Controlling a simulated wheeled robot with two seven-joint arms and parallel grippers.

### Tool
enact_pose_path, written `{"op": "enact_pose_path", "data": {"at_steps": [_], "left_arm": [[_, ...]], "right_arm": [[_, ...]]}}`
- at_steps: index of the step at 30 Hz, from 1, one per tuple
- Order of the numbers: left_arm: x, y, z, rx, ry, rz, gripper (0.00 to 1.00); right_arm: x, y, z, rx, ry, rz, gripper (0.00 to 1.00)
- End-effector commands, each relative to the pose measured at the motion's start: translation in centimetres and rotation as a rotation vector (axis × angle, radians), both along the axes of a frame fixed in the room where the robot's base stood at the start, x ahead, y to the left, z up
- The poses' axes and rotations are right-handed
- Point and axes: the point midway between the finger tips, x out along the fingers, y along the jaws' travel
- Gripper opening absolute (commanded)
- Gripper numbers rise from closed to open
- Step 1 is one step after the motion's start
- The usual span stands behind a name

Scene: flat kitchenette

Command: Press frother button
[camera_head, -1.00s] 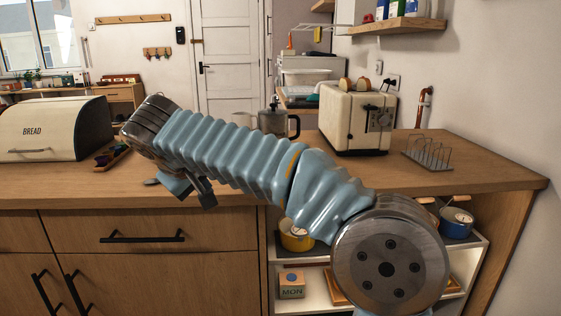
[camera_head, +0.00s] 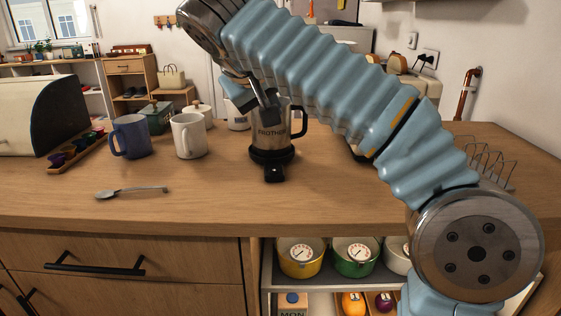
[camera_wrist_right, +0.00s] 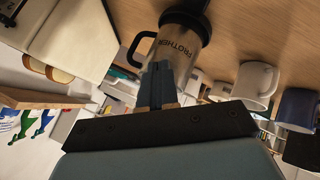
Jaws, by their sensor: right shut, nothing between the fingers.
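The frother (camera_head: 273,135) is a metal jug lettered FROTHER with a black handle. It stands upright on a round black base on the wooden counter, with a small black tab (camera_head: 274,173) sticking out at the front. My right gripper (camera_head: 264,112) is shut and empty, in front of the jug's upper left part. In the right wrist view its shut fingers (camera_wrist_right: 157,78) overlap the lower part of the jug picture (camera_wrist_right: 176,45); I cannot tell whether they touch it. The tab is not clearly seen there. My left gripper is not in view.
A blue mug (camera_head: 131,136) and a white mug (camera_head: 188,136) stand left of the frother. A spoon (camera_head: 132,191) lies near the front. A bread bin (camera_head: 50,118) is at far left, a toast rack (camera_head: 490,160) at right. The counter before the frother is clear.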

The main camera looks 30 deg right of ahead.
Motion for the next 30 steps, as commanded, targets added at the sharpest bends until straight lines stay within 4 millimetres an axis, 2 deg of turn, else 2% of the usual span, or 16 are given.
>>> {"op": "enact_pose_path", "data": {"at_steps": [11, 14, 18, 19, 25, 30], "left_arm": [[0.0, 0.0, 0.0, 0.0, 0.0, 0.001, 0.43], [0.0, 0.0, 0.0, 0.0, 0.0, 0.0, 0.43], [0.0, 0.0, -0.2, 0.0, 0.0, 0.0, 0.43], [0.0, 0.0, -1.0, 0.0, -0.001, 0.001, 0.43], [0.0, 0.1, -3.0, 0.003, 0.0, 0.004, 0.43], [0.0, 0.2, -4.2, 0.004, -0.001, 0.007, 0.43]], "right_arm": [[0.0, 0.0, -0.5, -0.001, 0.001, 0.001, 0.0], [0.0, 0.0, -1.4, -0.002, 0.001, 0.001, 0.0], [-0.1, 0.0, -3.5, 0.0, 0.003, 0.002, 0.0], [0.0, 0.0, -4.3, 0.001, 0.001, 0.001, 0.0], [0.0, 0.0, -7.2, 0.001, 0.001, 0.001, 0.0], [0.0, 0.0, -8.5, 0.001, 0.0, 0.001, 0.0]]}}
